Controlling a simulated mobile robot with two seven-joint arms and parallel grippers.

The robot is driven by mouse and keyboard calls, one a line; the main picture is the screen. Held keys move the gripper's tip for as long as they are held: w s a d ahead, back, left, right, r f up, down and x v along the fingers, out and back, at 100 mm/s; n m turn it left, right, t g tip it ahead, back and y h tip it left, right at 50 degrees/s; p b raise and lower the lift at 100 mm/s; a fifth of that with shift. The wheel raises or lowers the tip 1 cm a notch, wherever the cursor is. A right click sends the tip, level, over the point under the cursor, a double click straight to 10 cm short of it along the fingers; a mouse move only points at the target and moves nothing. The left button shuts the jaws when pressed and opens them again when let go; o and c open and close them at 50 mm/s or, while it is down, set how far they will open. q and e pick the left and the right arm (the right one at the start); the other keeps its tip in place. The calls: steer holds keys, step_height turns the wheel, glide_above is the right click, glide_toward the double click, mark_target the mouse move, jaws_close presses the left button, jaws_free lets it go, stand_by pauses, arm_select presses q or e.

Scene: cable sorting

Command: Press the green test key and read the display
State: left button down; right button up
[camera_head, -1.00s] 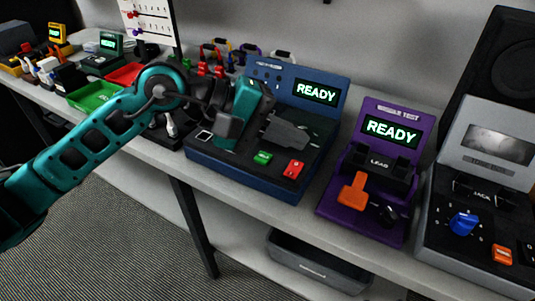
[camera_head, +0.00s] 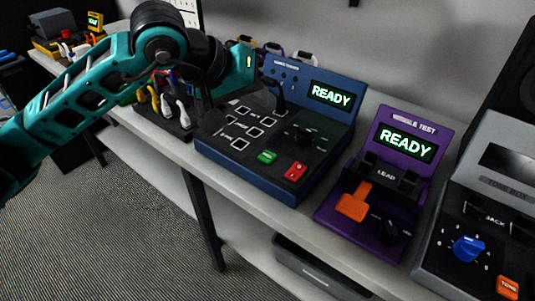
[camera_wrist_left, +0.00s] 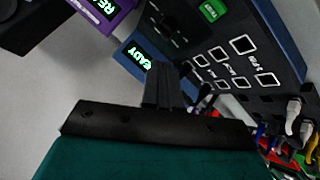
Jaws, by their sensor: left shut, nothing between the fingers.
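The blue tester (camera_head: 240,167) stands on the bench, its panel carrying several white-outlined squares and a black knob. Its green key (camera_head: 267,157) sits near the front edge, left of a red key. Its display (camera_head: 331,95) glows READY. My left gripper (camera_head: 274,98) is shut and empty, raised over the back left of the tester, apart from the green key. In the left wrist view, the shut fingers (camera_wrist_left: 168,88) stand in front of the tester. The green key (camera_wrist_left: 213,10) is at the top edge, and the display (camera_wrist_left: 138,58) shows partly. My right gripper is out of view.
A purple tester (camera_head: 347,230) with its own READY display and an orange lever stands right of the blue one. A grey tone box (camera_head: 448,262) is farther right. Cable plugs (camera_head: 168,108) lie left of the blue tester. A dark bin (camera_head: 310,272) is below the bench.

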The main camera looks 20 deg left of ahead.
arm_select(q)
steer(key=shift+f, duration=0.1)
steer(key=b, duration=0.5)
glide_above(263, 157)
step_height(263, 157, down, 7)
steer(key=shift+f, duration=0.1)
steer(key=shift+f+b, duration=0.55)
steer(key=shift+f, duration=0.2)
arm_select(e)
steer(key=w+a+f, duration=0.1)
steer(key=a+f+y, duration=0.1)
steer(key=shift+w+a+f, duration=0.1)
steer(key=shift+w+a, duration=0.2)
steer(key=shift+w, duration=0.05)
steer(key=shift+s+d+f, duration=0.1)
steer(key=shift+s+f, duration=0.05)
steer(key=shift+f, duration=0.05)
arm_select(q)
steer(key=shift+b, duration=0.3)
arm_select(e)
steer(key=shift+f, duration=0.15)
arm_select(q)
steer(key=shift+f+b, duration=0.4)
steer(key=shift+b, duration=0.2)
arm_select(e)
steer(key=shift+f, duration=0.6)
